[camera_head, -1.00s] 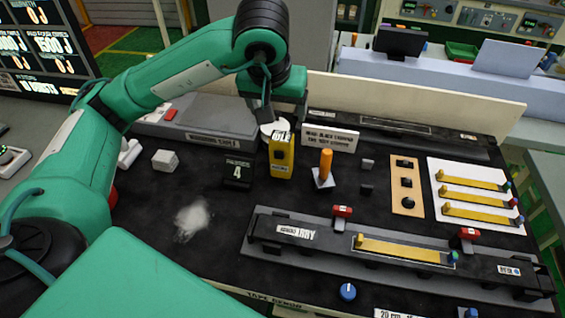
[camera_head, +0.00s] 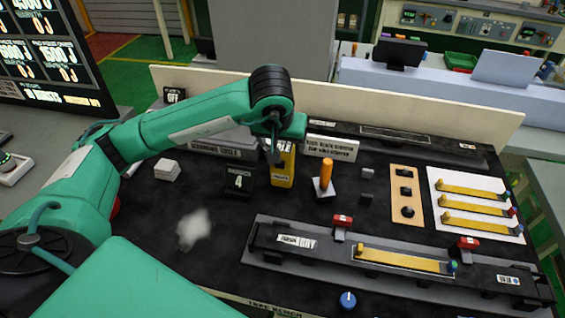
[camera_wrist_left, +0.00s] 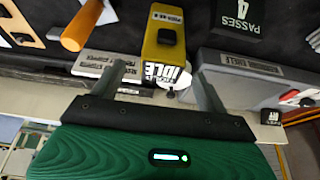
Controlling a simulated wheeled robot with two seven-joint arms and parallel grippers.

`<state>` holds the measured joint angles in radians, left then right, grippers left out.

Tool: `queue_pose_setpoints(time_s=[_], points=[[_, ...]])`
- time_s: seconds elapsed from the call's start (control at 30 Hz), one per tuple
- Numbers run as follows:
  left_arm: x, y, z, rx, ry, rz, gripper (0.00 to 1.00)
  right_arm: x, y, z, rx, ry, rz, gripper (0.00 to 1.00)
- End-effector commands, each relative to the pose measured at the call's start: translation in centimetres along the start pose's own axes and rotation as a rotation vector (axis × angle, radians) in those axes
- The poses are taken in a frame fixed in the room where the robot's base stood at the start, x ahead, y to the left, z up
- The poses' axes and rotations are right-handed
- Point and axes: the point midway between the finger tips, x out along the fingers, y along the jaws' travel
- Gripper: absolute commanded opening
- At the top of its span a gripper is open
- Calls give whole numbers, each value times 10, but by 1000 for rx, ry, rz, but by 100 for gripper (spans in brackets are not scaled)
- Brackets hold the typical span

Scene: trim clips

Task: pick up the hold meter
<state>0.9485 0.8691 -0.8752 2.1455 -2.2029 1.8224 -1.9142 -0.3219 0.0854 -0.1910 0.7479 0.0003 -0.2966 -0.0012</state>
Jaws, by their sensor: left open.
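The hold meter, a yellow upright block (camera_head: 284,172) with a dark button and a white IDLE label, stands on the black bench mat. It also shows in the left wrist view (camera_wrist_left: 163,48), with the IDLE face toward my gripper. My left gripper (camera_head: 275,150) is at the meter's top in the head view and hides part of it. In the left wrist view the fingers (camera_wrist_left: 158,72) are spread, one to each side of the meter's near end. I cannot tell whether they touch it. My right gripper is not in view.
The black PASSES 4 block (camera_head: 239,182) stands just left of the meter. An orange-handled tool (camera_head: 325,174) stands close on its right. A white sign (camera_head: 331,146) is behind, before a low cream wall (camera_head: 400,108). A long dark fixture (camera_head: 400,262) lies in front.

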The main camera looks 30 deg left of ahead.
Motion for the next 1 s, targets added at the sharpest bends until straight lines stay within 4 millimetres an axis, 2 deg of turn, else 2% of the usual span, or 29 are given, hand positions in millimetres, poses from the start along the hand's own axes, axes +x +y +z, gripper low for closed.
queue_pose_setpoints(time_s=[0.03, 0.23, 0.53, 0.57, 0.77, 1.0], points=[[5, -2, -2, -1, -6, -2, 76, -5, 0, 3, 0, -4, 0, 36], [29, -2, -3, 0, -3, 0, 76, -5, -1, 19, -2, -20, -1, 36], [34, -2, -3, 0, 0, 0, 76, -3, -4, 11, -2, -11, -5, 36], [34, -2, -3, 0, 0, 0, 72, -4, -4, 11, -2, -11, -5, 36], [34, -2, -3, 0, 0, 0, 33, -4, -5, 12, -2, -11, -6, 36], [33, -2, -3, 0, 1, 1, 33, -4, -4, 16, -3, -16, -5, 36]])
